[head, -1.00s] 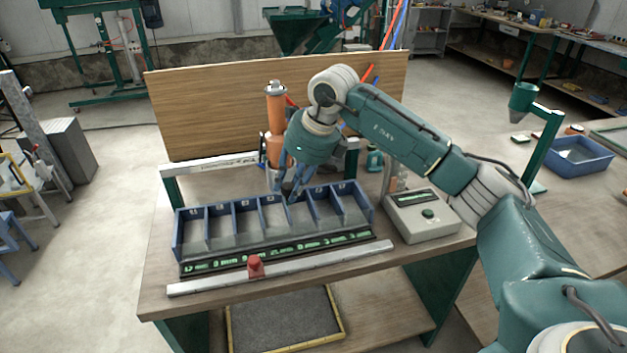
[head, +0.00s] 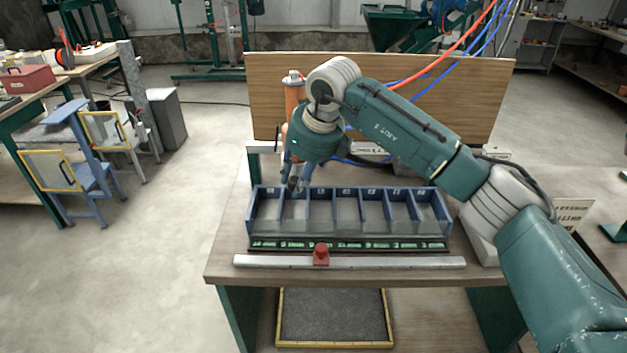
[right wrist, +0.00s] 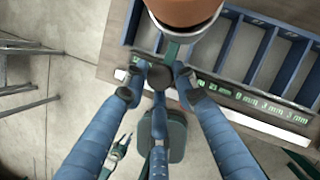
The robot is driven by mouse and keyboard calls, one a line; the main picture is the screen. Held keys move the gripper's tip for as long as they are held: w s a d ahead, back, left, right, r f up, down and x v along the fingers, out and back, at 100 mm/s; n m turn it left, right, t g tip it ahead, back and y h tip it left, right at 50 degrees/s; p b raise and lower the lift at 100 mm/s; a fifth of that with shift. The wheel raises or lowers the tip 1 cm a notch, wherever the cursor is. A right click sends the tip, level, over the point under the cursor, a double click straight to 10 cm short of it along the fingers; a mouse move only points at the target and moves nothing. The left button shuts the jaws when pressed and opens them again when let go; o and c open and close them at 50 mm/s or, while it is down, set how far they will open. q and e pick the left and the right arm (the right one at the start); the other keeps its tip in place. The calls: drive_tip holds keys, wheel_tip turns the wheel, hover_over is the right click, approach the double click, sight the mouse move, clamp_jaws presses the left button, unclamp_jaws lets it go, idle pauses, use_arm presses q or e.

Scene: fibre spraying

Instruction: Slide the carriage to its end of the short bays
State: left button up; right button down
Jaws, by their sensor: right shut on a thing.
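An orange upright cylinder with a pale cap, which looks like part of the carriage (head: 294,92), stands behind the left part of the blue bay tray (head: 348,227). My right gripper (head: 297,184) is in front of the cylinder, above the tray's left bays. In the right wrist view the gripper (right wrist: 160,82) is shut on a dark green handle (right wrist: 171,52) just below the orange body (right wrist: 184,12) and its pale ring. The carriage's lower part is hidden by my arm. The cross rail (head: 263,147) shows at its left end. My left gripper is not in view.
A wooden board (head: 450,100) stands behind. Red and blue hoses (head: 440,66) hang at the right. A gravel tray (head: 333,318) is below.

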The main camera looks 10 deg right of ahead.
drive_tip(key=shift+w+a+r, duration=0.4)
drive_tip(key=shift+a, duration=0.25)
drive_tip(key=c, duration=1.4)
unclamp_jaws()
drive_tip(key=shift+d+f, duration=0.1)
drive_tip(key=shift+f, duration=0.1)
drive_tip(key=shift+s, duration=0.1)
drive_tip(key=v, duration=1.2)
